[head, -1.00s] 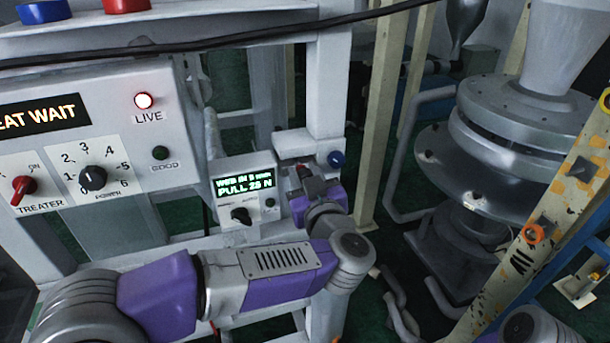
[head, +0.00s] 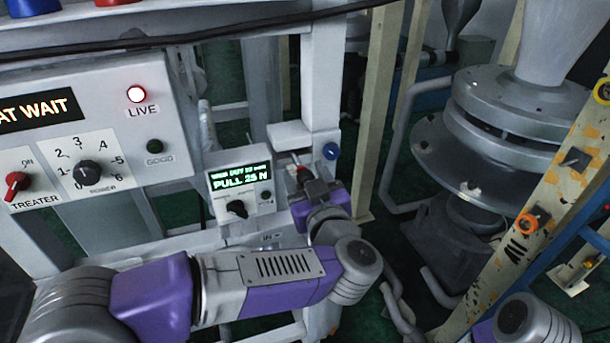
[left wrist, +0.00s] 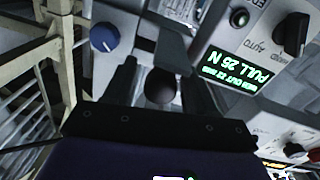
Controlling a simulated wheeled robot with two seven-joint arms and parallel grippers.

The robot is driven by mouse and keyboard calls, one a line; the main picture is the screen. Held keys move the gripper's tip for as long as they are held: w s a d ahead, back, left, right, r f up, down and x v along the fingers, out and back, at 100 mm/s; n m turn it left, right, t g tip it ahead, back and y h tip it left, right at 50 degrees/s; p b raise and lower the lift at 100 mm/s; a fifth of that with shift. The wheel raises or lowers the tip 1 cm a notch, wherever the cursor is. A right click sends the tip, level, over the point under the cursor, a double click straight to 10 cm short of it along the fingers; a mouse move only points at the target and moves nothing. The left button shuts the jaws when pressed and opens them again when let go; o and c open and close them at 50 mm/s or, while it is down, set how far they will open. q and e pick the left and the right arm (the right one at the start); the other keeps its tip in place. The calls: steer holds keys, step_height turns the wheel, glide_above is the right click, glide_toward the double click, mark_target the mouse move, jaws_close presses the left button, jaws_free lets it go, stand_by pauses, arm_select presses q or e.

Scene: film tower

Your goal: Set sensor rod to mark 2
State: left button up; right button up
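My left gripper (head: 303,178) is at the front of the frame post, just right of the small display box (head: 240,186). In the left wrist view a dark round knob (left wrist: 160,87), which looks like the end of the sensor rod, sits between its two dark fingers. The gripper appears shut on it, though the contact is dim. My right gripper is out of view.
A blue knob (head: 331,151) sits close beside the gripper on the post. Left is the control panel (head: 112,115) with treater switch, power dial and lit LIVE lamp (head: 137,94). A black cable (head: 200,40) crosses above. A yellow-black rail (head: 540,190) stands at right.

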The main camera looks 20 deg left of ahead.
arm_select(q)
steer(key=b+v, duration=0.1)
steer(key=v, duration=0.6)
steer(key=shift+s, duration=0.25)
steer(key=shift+d, duration=0.15)
stand_by(0.3)
